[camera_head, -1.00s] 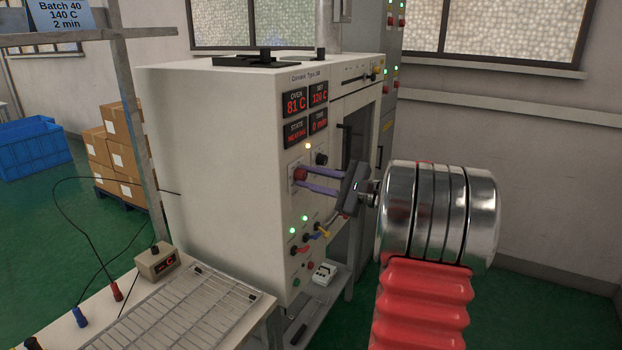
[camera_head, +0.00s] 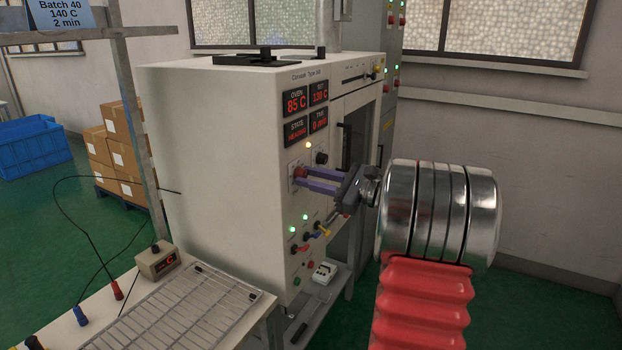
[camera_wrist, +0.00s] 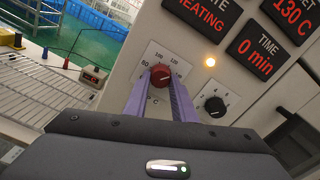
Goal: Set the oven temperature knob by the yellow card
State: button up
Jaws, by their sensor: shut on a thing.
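The red temperature knob (camera_head: 299,174) sits on the oven's (camera_head: 210,150) front panel. My gripper (camera_head: 302,178) has its purple fingers shut on this knob; the wrist view shows the red knob (camera_wrist: 160,76) between the fingertips, on a white dial plate with a scale. The oven display (camera_head: 294,102) reads 85 C, and the set display (camera_head: 318,92) reads 130 C in the wrist view (camera_wrist: 295,12). The state display (camera_wrist: 205,12) reads HEATING and the time display (camera_wrist: 270,55) 0 min. A card (camera_head: 62,14), pale blue rather than yellow, reads Batch 40, 140 C, 2 min.
A black timer knob (camera_wrist: 215,106) is right of the red knob. Coloured levers (camera_head: 312,237) sit below on the panel. A bench with a wire rack (camera_head: 185,310) and a small meter box (camera_head: 157,262) stands at lower left. Cartons (camera_head: 120,155) and a blue crate (camera_head: 35,148) are behind.

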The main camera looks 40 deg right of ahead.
jog(key=shift+d+f, duration=0.1)
jog(key=shift+f, duration=0.25)
jog(key=o, duration=1.1)
jog(key=shift+r, duration=0.2)
jog(key=shift+c, duration=0.2)
jog(key=v, duration=1.3)
jog(key=shift+s, duration=0.4)
